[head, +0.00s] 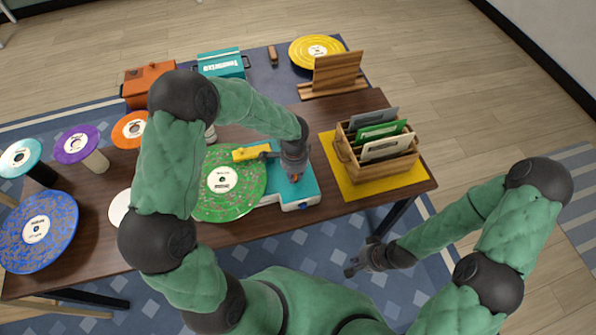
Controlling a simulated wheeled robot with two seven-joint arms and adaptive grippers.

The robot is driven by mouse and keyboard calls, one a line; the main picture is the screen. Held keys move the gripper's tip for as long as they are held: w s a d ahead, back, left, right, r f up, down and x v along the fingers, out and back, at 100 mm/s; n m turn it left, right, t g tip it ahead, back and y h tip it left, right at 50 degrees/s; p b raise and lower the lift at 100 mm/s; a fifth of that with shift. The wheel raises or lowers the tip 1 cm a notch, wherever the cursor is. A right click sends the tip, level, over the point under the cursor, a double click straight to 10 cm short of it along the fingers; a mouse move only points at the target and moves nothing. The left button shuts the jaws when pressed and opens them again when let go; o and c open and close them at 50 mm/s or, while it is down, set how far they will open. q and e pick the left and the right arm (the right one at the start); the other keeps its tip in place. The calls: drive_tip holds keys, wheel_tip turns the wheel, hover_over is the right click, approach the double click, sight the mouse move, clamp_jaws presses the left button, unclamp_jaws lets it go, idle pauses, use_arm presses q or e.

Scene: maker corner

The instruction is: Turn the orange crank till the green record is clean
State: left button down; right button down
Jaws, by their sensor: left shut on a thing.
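The green record (230,195) lies flat on the teal record machine (293,192), under its yellow arm (251,153). Small pale and reddish specks show on the green around its white label. My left gripper (296,174) reaches over the right part of the machine and is shut on the orange crank (296,179). Only a bit of orange shows; the fingers hide most of the crank. My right gripper (360,259) hangs in front of the table's front edge, empty, with its fingers apart.
A wooden crate (385,168) with several sleeves stands on a yellow mat (348,186) at right. A wooden stand (336,76) and yellow record (317,50) are behind. A speckled blue record (38,232) and purple (76,144) and teal (19,156) discs on posts are left.

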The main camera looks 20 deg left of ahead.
use_arm(q)
drive_tip(key=m+p, duration=0.1)
drive_tip(key=a+m, duration=0.1)
drive_tip(key=m, duration=0.1)
drive_tip(key=m+p, duration=0.1)
drive_tip(key=shift+a+r+p, duration=0.15)
drive_tip(key=shift+a+p, duration=0.1)
drive_tip(key=shift+p, duration=0.05)
drive_tip(key=shift+w+a+m+p, duration=0.1)
drive_tip(key=shift+a+m+p, duration=0.25)
drive_tip(key=shift+m, duration=0.5)
drive_tip(key=shift+w+a+m+p, duration=0.1)
drive_tip(key=shift+m+p, duration=0.4)
drive_tip(key=shift+m, duration=0.35)
drive_tip(key=c, duration=1.2)
unclamp_jaws()
wheel_tip(320, 180, up, 12)
drive_tip(key=shift+f, duration=0.15)
